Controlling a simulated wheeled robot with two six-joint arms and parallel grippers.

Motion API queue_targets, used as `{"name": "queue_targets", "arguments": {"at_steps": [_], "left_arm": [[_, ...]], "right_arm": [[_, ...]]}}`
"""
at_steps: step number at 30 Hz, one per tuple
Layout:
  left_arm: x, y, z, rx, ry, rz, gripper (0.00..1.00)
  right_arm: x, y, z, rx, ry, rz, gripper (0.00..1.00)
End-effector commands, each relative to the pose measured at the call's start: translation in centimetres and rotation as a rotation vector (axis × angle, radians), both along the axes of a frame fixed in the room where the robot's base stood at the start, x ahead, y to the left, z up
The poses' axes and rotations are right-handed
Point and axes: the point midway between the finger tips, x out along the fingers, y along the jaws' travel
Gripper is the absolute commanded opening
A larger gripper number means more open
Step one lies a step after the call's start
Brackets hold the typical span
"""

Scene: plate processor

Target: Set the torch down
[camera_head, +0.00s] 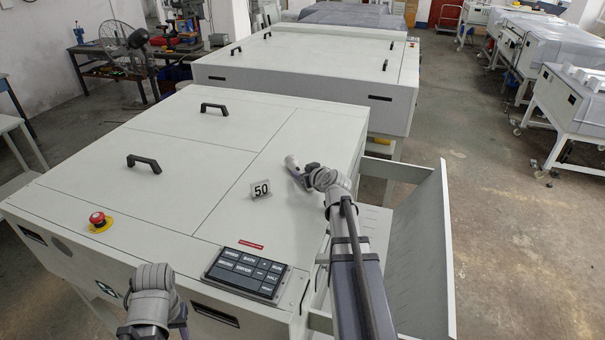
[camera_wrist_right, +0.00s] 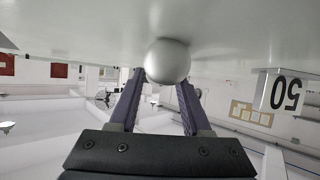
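The torch (camera_head: 291,162) shows as a pale, rounded piece at the tip of my right gripper (camera_head: 299,174), over the right part of the white machine top. In the right wrist view, its smooth silver round end (camera_wrist_right: 168,61) sits between the two fingertips of the right gripper (camera_wrist_right: 162,84), which looks shut on it. The rest of the torch is hidden. It is close to the machine top (camera_wrist_right: 80,25); I cannot tell whether it touches. My left gripper (camera_head: 182,318) is low at the left, mostly hidden behind its wrist.
A "50" sign (camera_head: 261,190) stands left of the torch, also in the wrist view (camera_wrist_right: 285,93). A button panel (camera_head: 246,272) and a red emergency button (camera_head: 98,219) lie along the front edge. Black handles (camera_head: 144,163) rise from the left part. Bare top lies around the torch.

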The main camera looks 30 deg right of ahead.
Motion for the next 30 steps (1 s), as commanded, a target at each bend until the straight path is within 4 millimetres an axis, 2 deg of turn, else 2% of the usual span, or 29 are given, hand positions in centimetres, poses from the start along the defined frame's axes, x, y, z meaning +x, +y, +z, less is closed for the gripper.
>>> {"name": "queue_targets", "arguments": {"at_steps": [1,4,14,24,30], "left_arm": [[0.0,0.0,0.0,0.0,0.0,0.0,0.45],[0.0,0.0,0.0,0.0,0.0,0.0,0.45],[0.0,0.0,0.6,0.0,0.0,0.0,0.45],[0.0,0.0,3.6,0.0,0.0,-0.001,0.45],[0.0,0.0,4.9,0.0,0.0,-0.002,0.45]], "right_arm": [[0.0,0.0,0.0,0.0,0.0,0.0,0.55],[0.0,0.0,0.0,0.0,0.0,0.0,0.66],[-0.1,0.0,0.6,0.0,0.0,0.0,0.66],[-6.2,0.7,3.6,0.0,0.0,-0.001,0.66],[-9.2,0.9,4.9,0.0,0.0,-0.001,0.66]]}}
